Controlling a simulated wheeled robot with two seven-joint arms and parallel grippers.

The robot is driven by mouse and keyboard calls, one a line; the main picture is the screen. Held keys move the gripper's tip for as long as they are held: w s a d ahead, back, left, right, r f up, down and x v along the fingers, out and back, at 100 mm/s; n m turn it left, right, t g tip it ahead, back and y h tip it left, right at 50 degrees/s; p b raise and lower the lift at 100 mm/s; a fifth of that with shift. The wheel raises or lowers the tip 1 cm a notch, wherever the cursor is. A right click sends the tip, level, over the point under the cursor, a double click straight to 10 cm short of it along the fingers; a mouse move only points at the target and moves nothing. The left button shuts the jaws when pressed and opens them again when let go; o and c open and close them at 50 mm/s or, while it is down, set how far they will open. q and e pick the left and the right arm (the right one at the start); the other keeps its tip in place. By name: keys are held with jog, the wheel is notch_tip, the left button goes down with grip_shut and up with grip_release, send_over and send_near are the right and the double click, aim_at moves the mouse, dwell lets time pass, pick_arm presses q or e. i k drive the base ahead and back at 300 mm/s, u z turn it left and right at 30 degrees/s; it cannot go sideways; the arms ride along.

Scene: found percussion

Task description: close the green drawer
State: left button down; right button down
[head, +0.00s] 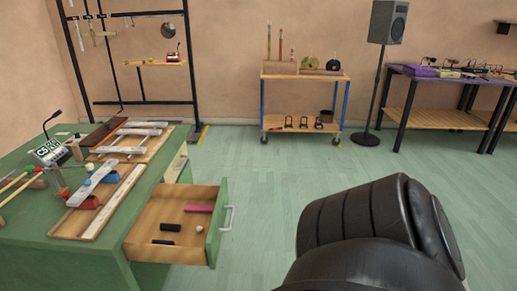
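The green drawer (212,240) stands pulled out from the right side of the green desk (60,258), in the lower left of the head view. Its front panel is green with a pale metal handle (229,219) facing right. The drawer box is bare wood inside. It holds a pink-red bar (200,208), a black cylinder (170,227), a small white ball (199,228) and a flat black piece (163,242). Neither of my grippers shows in this view, so I cannot see whether they are open or shut. Nothing is touching the handle.
A large black rounded form fills the lower right; I cannot tell if it is mine. Wooden boards with metal bars (130,145) lie on the desk. A wheeled cart (300,131) and a speaker (388,22) stand at the back.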

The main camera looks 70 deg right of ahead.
aim_at(167, 204)
jog(key=z, duration=1.8)
jog(key=i, duration=0.5)
jog(key=u, duration=1.25)
jog(key=k, duration=0.75)
jog(key=z, duration=0.6)
jog(key=i, duration=0.75)
